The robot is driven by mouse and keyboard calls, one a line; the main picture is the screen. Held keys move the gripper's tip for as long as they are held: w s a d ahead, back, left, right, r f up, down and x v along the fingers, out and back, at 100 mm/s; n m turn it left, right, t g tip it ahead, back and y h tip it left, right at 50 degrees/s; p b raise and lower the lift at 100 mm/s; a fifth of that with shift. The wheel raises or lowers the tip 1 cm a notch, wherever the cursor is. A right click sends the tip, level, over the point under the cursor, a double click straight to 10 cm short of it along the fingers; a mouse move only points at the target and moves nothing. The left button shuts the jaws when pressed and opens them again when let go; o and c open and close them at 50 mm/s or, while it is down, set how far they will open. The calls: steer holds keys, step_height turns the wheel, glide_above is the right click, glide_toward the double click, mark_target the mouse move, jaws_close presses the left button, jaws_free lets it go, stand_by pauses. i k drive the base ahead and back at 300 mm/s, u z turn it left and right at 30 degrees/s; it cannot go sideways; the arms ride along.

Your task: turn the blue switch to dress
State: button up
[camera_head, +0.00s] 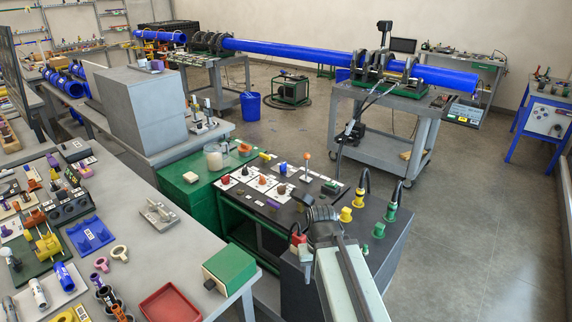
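A dark control panel (256,206) with white plates and several small knobs stands right of the long bench. A red knob (226,179) is at its left and an orange knob (262,180) near its middle. No "dress" label can be read. My gripper (320,213) is dark and hangs over the right part of the panel cart, to the right of the knobs. Its fingers are too small and dark to tell open from shut.
An orange-topped lever (306,156) stands behind the knobs. Yellow and green connectors (358,198) with upright black cables stand right of my gripper. A green box (229,268) and red tray (169,304) are on the near bench.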

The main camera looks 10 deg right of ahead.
mark_target(284, 166)
steer(key=z, duration=0.15)
steer(key=k, duration=0.9)
steer(key=u, duration=0.25)
steer(key=i, duration=0.9)
steer(key=z, duration=1.8)
steer(key=i, duration=4.15)
steer(key=u, duration=0.05)
